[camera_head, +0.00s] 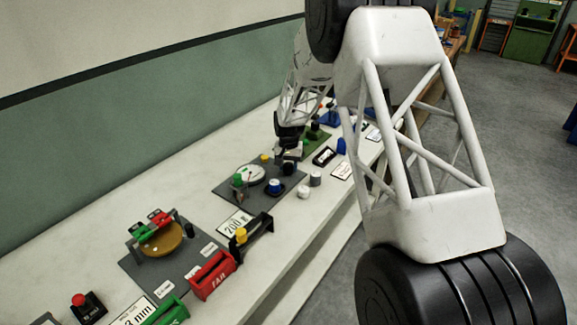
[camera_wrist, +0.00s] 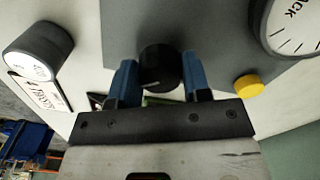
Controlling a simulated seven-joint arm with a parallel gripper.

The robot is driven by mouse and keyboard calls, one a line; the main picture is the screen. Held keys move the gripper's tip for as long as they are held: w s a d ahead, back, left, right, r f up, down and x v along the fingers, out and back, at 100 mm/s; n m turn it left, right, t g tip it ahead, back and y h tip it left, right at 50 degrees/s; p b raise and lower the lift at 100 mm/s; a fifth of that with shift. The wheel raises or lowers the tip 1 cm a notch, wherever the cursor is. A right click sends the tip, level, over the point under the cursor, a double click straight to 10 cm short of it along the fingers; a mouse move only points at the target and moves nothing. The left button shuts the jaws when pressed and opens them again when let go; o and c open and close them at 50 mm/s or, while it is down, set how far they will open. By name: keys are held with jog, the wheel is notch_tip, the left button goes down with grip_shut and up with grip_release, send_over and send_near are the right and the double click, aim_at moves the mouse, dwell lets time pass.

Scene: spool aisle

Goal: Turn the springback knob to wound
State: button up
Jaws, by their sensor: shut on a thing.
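The springback knob (camera_wrist: 160,66) is a round black knob on a grey plate, with a thin pale line on its face. In the wrist view my gripper (camera_wrist: 160,72) has its blue fingers on either side of it and is shut on it. The white dial (camera_wrist: 290,22), lettered with a word ending in "CK", is partly cut off at the upper right. The dial (camera_head: 252,174) also shows in the head view on its grey plate (camera_head: 228,190). There my gripper (camera_head: 288,152) is at the plate's far right edge and the knob's setting is not readable.
A yellow button (camera_wrist: 248,85) sits close to the right finger. A grey cylinder (camera_wrist: 40,48) and a printed card (camera_wrist: 38,92) are at left. On the bench stand a blue-topped knob (camera_head: 274,186), a white knob (camera_head: 304,192) and a red bin (camera_head: 212,275).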

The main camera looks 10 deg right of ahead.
aim_at(288, 164)
jog(key=o, duration=0.9)
jog(key=shift+r, duration=0.15)
jog(key=shift+r, duration=3.75)
